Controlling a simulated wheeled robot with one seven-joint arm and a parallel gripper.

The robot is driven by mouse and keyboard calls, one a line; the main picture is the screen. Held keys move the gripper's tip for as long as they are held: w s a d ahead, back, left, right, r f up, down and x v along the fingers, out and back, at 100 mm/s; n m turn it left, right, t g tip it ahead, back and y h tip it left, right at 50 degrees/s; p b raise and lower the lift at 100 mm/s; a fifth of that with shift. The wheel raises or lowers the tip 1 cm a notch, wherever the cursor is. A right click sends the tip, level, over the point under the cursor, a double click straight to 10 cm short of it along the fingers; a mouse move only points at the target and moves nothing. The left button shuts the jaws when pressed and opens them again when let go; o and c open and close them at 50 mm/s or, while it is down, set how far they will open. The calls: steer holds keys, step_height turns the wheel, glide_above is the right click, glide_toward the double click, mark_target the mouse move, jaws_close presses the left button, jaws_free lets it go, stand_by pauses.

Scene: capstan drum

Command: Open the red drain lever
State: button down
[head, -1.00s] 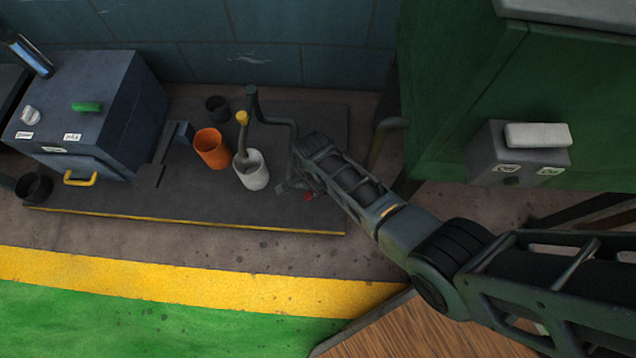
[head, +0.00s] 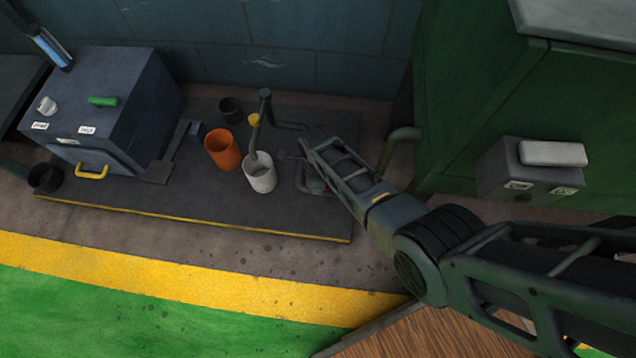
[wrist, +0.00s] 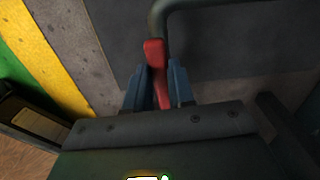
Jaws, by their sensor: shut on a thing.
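The red drain lever (wrist: 154,52) shows in the wrist view at the end of a dark bent pipe (wrist: 158,22). My gripper (wrist: 157,82) has its two blue fingers on either side of the lever and is shut on it. In the head view my gripper (head: 288,156) is beside the dark pipe (head: 287,126), right of the white cup (head: 260,178). The lever is hidden there behind my gripper and arm.
An orange cup (head: 222,150) and a small dark cup (head: 230,109) stand on the dark platform (head: 180,198) with a yellow edge. A blue-grey box (head: 120,115) stands at left. A green cabinet (head: 490,100) with a grey switch box (head: 505,172) stands at right.

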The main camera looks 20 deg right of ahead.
steer(key=shift+w+d+m, duration=0.1)
steer(key=shift+m, duration=0.2)
stand_by(0.4)
steer(key=c, duration=1)
jaws_free()
steer(key=shift+o, duration=0.2)
step_height(320, 180, up, 8)
steer(key=p, duration=0.5)
steer(key=shift+f, duration=0.1)
